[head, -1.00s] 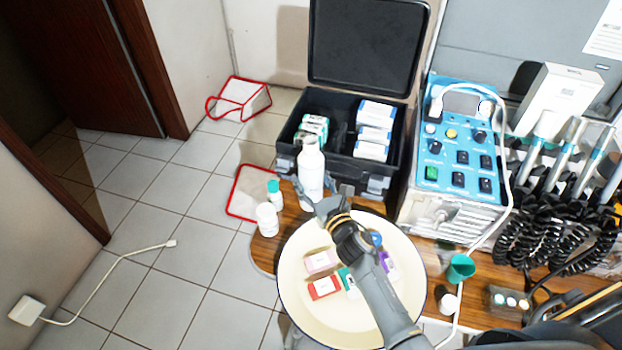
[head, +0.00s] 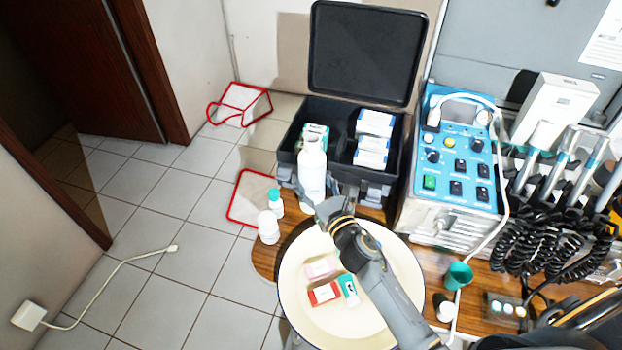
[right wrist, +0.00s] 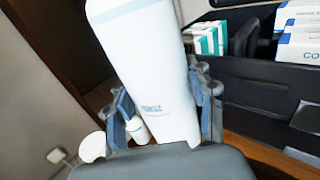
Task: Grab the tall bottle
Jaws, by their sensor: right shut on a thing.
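The tall white bottle (head: 312,170) stands upright at the back of the wooden table, in front of the black case. My right gripper (head: 318,203) reaches across the round basin and is shut on the bottle's lower body. In the right wrist view the bottle (right wrist: 150,65) fills the middle, with a finger of my right gripper (right wrist: 160,108) on each side of it. My left gripper is not in view.
A small bottle with a teal cap (head: 275,202) and a white jar (head: 268,227) stand left of the bottle. The open black case (head: 400,185) is close behind. Small boxes (head: 323,293) lie in the cream basin (head: 300,325). The blue control unit (head: 460,165) stands to the right.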

